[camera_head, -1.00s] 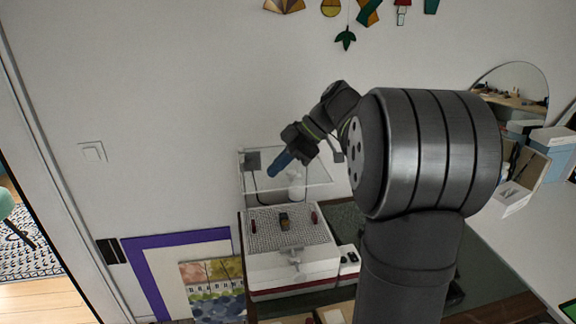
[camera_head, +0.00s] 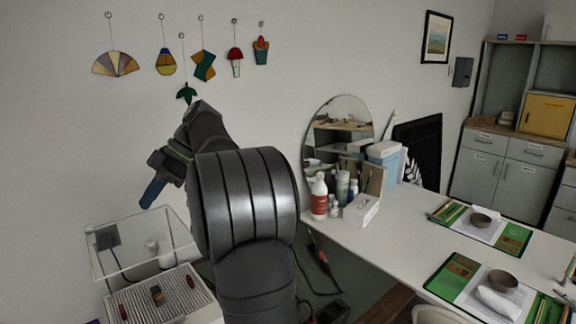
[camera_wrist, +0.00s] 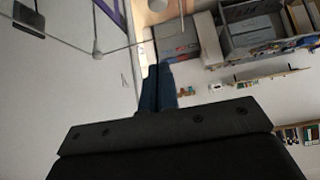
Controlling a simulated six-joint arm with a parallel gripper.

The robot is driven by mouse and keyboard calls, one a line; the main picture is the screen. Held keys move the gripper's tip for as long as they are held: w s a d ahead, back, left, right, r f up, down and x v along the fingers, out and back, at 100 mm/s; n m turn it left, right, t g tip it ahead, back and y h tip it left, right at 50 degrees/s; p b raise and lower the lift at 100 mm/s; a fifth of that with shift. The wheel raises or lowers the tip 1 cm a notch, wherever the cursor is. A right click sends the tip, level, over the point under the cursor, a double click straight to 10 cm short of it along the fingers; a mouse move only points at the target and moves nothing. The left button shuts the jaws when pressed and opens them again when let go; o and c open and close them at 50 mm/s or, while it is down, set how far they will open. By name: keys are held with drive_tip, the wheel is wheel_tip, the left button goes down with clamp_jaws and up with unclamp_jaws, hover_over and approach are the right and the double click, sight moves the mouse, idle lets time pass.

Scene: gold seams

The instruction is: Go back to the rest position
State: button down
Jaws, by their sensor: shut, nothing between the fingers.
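My gripper (camera_head: 153,193) is in the air at the left of the head view, above a clear-walled machine. Its blue fingers point down and to the left and hold nothing. In the wrist view the blue fingers (camera_wrist: 158,90) lie together, with a room beyond them. My dark arm rises from the bottom of the head view in front of the wall. No object is held.
Stained-glass pieces hang on the wall, the leaf-shaped one (camera_head: 186,93) close above my arm in the picture. A white table (camera_head: 400,235) with bottles and green mats extends right.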

sight(148, 242)
drive_tip(key=shift+f, duration=0.1)
drive_tip(key=s+f, duration=0.2)
drive_tip(key=s+a+f, duration=0.1)
drive_tip(key=s+f, duration=0.1)
drive_tip(key=s+a+f, duration=0.1)
drive_tip(key=s+f, duration=0.1)
drive_tip(key=shift+f, duration=0.15)
drive_tip(key=shift+w+d+f, duration=0.25)
drive_tip(key=shift+w+f, duration=0.45)
drive_tip(key=shift+w, duration=0.1)
drive_tip(key=shift+w+d+f, duration=0.15)
drive_tip(key=shift+w+d, duration=0.15)
drive_tip(key=shift+w, duration=0.5)
